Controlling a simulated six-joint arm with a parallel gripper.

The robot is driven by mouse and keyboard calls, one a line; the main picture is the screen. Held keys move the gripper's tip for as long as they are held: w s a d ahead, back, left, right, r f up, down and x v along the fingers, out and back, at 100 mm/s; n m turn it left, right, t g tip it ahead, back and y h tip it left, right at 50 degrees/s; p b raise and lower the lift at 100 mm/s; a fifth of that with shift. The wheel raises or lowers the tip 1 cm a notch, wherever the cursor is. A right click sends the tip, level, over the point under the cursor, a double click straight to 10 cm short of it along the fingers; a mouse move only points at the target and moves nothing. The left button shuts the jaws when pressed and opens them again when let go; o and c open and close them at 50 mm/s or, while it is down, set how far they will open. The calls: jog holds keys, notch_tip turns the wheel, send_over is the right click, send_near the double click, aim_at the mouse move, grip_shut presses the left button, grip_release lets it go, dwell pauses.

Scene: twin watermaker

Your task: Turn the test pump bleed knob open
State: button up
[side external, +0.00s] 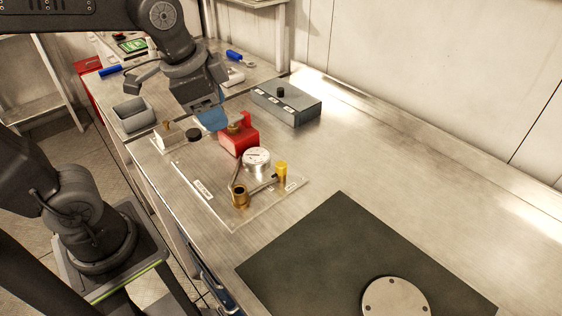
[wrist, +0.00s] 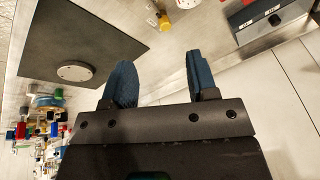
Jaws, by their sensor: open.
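The test pump is a red block (side external: 239,138) with a brass top piece, standing on a clear plate (side external: 215,200). A round silver gauge (side external: 257,157), a yellow knob (side external: 281,169) and a brass fitting (side external: 240,196) are on the plate. I cannot tell for certain which part is the bleed knob. My gripper (side external: 211,119) hangs beside the red block's upper left and hides part of the area behind it. In the wrist view my gripper (wrist: 158,68) is open, with nothing between its blue fingers. The yellow knob (wrist: 165,22) shows beyond them, apart from both.
A grey box with a black knob (side external: 287,102) stands behind the pump. A dark mat (side external: 330,255) with a round silver disc (side external: 396,298) lies in front. A grey bin (side external: 133,116) is at left. The bench along the wall is clear.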

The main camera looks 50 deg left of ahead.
jog(key=w+d+m+g, duration=0.1)
jog(key=w+m+g, duration=0.1)
jog(key=w+m, duration=0.35)
jog(key=m+g, duration=0.2)
jog(key=m, duration=0.5)
send_near(281, 164)
notch_tip(281, 164, down, 9)
jog(key=shift+s+d+f, duration=0.1)
jog(key=shift+d+f, duration=0.05)
jog(key=shift+f, duration=0.1)
jog(key=c, duration=0.9)
